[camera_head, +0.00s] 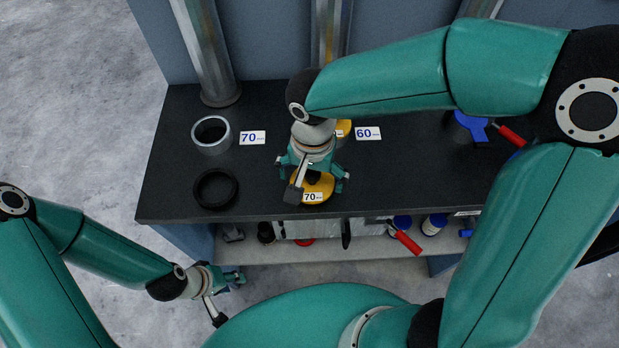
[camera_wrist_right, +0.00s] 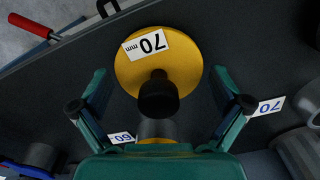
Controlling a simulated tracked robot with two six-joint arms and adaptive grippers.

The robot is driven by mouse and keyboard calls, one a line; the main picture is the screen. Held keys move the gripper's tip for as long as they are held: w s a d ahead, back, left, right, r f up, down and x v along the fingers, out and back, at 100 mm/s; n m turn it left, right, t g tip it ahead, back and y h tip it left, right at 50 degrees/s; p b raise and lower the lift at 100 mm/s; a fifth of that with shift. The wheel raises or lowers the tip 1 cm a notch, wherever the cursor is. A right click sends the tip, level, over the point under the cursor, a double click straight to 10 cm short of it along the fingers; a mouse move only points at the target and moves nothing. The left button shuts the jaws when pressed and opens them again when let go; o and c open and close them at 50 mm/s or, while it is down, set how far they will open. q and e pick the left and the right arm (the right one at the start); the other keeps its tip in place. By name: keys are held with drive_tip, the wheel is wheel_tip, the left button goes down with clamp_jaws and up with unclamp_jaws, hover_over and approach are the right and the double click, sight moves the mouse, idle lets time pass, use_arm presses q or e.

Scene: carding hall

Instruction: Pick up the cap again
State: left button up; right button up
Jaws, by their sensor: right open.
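The yellow round cap (camera_head: 318,188) with a "70 mm" label lies on the dark bench near its front edge. In the right wrist view the cap (camera_wrist_right: 185,70) shows a black knob (camera_wrist_right: 158,95) standing up from its middle. My right gripper (camera_head: 312,178) is over the cap from behind. In its wrist view the right gripper (camera_wrist_right: 160,104) is open, with one finger on each side of the knob and visible gaps to it. My left gripper (camera_head: 236,278) hangs low at the left, away from the bench; its jaw opening is too small to judge.
On the bench (camera_head: 165,180), a grey-rimmed ring (camera_head: 212,135) stands beside a "70" card (camera_head: 252,137), with a black ring (camera_head: 215,188) in front. Another yellow cap (camera_head: 345,127) is near a "60" card (camera_head: 367,132). A lower shelf (camera_head: 330,250) holds tools and jars.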

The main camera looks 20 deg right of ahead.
drive_tip(key=shift+f, duration=0.15)
drive_tip(key=c, duration=1)
drive_tip(key=shift+o, duration=0.2)
drive_tip(key=shift+r, duration=0.2)
